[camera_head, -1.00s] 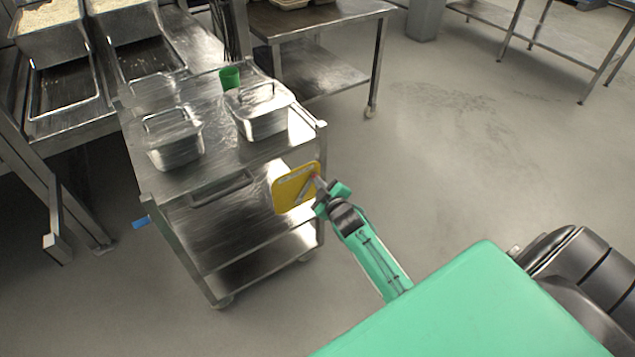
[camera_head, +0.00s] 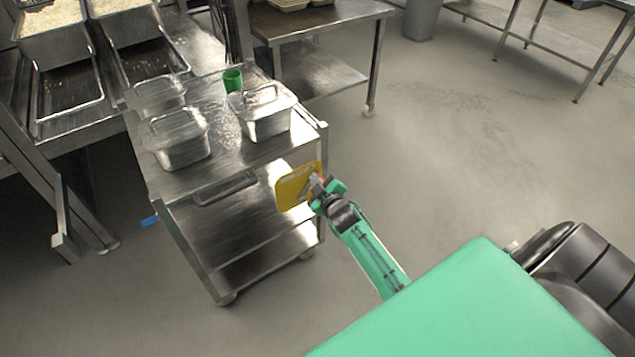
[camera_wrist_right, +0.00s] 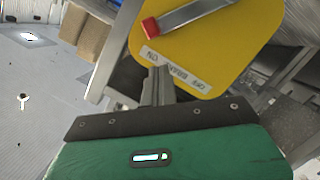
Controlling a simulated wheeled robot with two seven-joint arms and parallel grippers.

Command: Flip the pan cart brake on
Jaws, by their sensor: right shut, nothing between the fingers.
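The pan cart (camera_head: 223,158) is a steel cart with a yellow brake plate (camera_head: 290,190) on its right side. In the right wrist view the brake plate (camera_wrist_right: 205,45) carries a grey lever (camera_wrist_right: 192,15) with a red tip (camera_wrist_right: 150,27). Its label (camera_wrist_right: 176,71) appears upside down, with ON at the left and OFF at the right. The red tip lies on the ON side. My right gripper (camera_head: 321,186) is shut and empty close to the plate; its fingers (camera_wrist_right: 158,86) show just below the label. Whether they touch the plate is unclear. My left gripper is out of view.
Lidded steel pans (camera_head: 181,140) and a green cup (camera_head: 233,80) stand on the cart top. A steel counter (camera_head: 130,95) with rice pans is at the left, and a steel table (camera_head: 315,22) behind. The floor (camera_head: 470,150) right of the cart is clear.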

